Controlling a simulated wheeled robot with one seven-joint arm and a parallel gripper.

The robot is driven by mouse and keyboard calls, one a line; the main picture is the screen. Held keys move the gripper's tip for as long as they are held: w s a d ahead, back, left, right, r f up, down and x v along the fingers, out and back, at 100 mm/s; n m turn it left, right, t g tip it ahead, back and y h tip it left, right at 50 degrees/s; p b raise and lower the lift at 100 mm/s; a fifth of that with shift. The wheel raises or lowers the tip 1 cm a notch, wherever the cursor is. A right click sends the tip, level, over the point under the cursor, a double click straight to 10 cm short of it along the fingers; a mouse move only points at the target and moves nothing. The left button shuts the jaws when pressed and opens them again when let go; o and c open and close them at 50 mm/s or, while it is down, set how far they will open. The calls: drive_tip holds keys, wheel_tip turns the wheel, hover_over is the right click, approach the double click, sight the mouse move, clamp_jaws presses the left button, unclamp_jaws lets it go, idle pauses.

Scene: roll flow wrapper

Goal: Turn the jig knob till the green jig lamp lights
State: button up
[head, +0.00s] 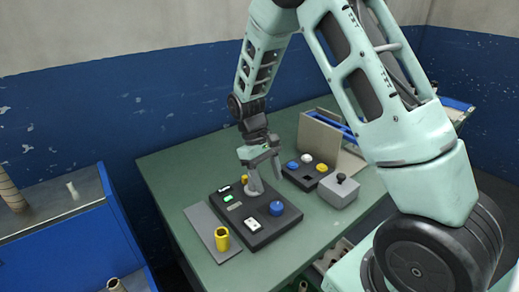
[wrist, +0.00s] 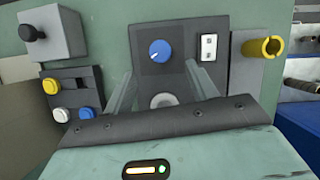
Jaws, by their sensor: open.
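A dark panel (head: 277,226) lies on the green bench with a blue knob (head: 276,207) that has a white pointer mark in the wrist view (wrist: 160,51). A pale grey round piece (head: 255,188) stands on the same panel. My gripper (head: 264,175) is open over the panel's far part. In the wrist view the pale piece (wrist: 163,100) shows between its fingers, partly cut off by my gripper body; I cannot tell whether they touch it.
A white socket-like plate (head: 253,224) is on the panel. A yellow cylinder (head: 222,238) stands on a grey plate at left. A button box (head: 305,177) and a grey box with a black knob (head: 340,188) stand to the right. Blue shelving (head: 75,235) is at far left.

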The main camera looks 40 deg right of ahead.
drive_tip(key=v, duration=0.9)
drive_tip(key=shift+r, duration=0.3)
drive_tip(key=shift+w, duration=0.1)
